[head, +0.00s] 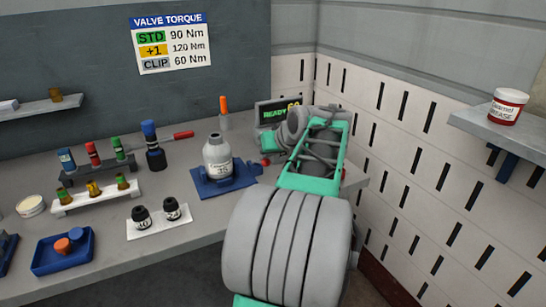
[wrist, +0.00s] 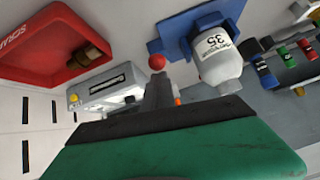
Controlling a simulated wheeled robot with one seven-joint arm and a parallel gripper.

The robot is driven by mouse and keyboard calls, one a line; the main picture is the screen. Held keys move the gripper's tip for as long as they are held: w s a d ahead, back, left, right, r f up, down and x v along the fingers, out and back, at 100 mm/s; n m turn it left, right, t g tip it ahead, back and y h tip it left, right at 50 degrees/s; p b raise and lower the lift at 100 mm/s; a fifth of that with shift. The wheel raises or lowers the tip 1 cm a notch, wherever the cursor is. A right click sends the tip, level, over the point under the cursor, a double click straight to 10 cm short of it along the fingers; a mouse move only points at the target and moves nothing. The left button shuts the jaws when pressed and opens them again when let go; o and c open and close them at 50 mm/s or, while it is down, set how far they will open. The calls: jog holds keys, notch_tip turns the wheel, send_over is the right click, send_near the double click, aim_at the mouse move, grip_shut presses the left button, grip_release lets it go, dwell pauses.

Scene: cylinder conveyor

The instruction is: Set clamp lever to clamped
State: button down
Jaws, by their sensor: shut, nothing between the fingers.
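The clamp lever's red ball knob (wrist: 157,62) shows in the wrist view, just beyond the tip of my gripper (wrist: 158,78). In the head view the red knob (head: 265,161) is small, at the right of the blue fixture (head: 211,188). The lever's arm is mostly hidden, so I cannot tell its setting. A grey cylinder (head: 217,160) stands on the fixture; it also shows in the wrist view (wrist: 220,62). My gripper is shut and empty, close to the knob; I cannot tell whether they touch. My arm hides it in the head view.
A display box reading READY (head: 272,112) stands behind my arm. A red tray (wrist: 60,45) shows in the wrist view. An orange-topped tool (head: 224,112) stands behind the cylinder. A white rack (head: 97,195) and dark-capped parts (head: 141,217) are at left. A slotted wall (head: 430,165) bounds the right.

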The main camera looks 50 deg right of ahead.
jog(key=shift+a+f, duration=0.2)
jog(key=shift+a, duration=0.1)
jog(key=r+p, duration=0.1)
jog(key=d+r+p, duration=0.1)
jog(key=r, duration=0.1)
jog(key=r+p, duration=0.2)
jog(key=shift+w+d, duration=0.25)
jog(key=s+a+f+v, duration=0.1)
jog(key=v, duration=0.8)
jog(key=s+d+f+m+g, duration=0.2)
jog(key=s+f+m+g, duration=0.1)
jog(key=s+f, duration=0.55)
jog(key=s+a+f+m+g+y, duration=0.1)
jog(key=s+a+f+m+g, duration=0.15)
jog(key=a+f, duration=0.6)
jog(key=w+a+n+y+p, duration=0.1)
jog(key=w+a+n, duration=0.2)
jog(key=a, duration=0.8)
jog(key=w+a+n+p, duration=0.2)
jog(key=w+a+n, duration=0.2)
jog(key=a, duration=0.8)
jog(key=w+a+n+y+p, duration=0.1)
jog(key=w+a+n, duration=0.3)
jog(key=a, duration=0.7)
jog(key=shift+a+r+n+y, duration=0.3)
jog(key=shift+r+n, duration=0.15)
jog(key=shift+n, duration=0.3)
